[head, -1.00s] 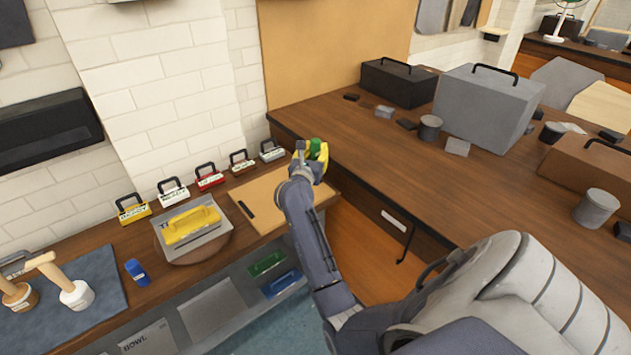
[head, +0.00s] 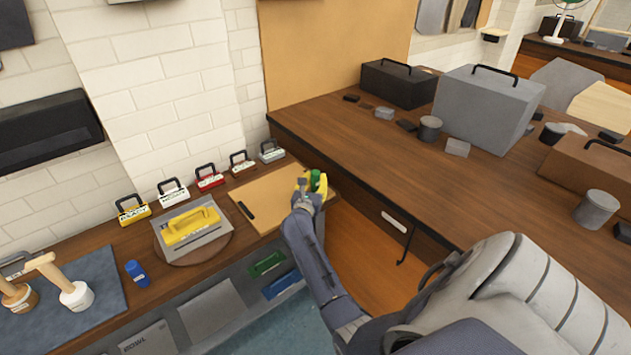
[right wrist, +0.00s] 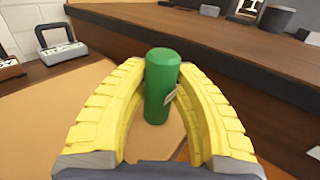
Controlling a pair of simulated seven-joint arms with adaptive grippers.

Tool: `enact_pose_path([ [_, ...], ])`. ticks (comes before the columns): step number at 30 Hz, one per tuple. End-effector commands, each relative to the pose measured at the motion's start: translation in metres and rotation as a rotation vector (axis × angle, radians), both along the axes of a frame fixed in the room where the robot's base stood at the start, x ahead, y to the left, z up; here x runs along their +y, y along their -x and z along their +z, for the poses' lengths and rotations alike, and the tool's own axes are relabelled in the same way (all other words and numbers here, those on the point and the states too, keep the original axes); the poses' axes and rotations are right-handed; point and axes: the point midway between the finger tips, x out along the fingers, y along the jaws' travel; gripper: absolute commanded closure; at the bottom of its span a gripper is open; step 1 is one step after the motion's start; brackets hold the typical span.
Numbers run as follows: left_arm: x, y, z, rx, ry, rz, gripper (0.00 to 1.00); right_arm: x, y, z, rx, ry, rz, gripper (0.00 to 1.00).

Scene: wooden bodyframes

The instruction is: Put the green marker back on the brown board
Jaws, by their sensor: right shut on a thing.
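The green marker (right wrist: 161,86) stands upright between the yellow fingers of my right gripper (right wrist: 160,95), which is shut on it. In the head view the green marker (head: 315,180) shows at the right gripper (head: 311,185), over the right end of the brown board (head: 268,197). The board also shows below the marker in the right wrist view (right wrist: 50,115). I cannot tell whether the marker's bottom touches the board. My left gripper is not in view.
A dark marker (head: 246,210) lies on the board's left part. A row of small handled blocks, including a red one (head: 209,180), stands along the wall behind. A grey plate with a yellow tool (head: 190,226) lies to the left. The board's middle is clear.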

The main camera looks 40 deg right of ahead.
Motion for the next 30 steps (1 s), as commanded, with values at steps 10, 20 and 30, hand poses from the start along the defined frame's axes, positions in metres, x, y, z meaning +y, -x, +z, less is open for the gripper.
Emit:
enact_pose_path([
  [10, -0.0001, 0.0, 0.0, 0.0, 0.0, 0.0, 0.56, 0.0001, 0.0001, -0.0026, -0.001, 0.0, 0.0, 1.0],
  [20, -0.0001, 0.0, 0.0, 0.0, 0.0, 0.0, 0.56, 0.0001, 0.0001, -0.0058, -0.001, -0.001, 0.0, 0.53],
  [30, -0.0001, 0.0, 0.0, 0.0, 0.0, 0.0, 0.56, 0.0002, 0.0, -0.0025, -0.002, 0.0, 0.0, 0.52],
])
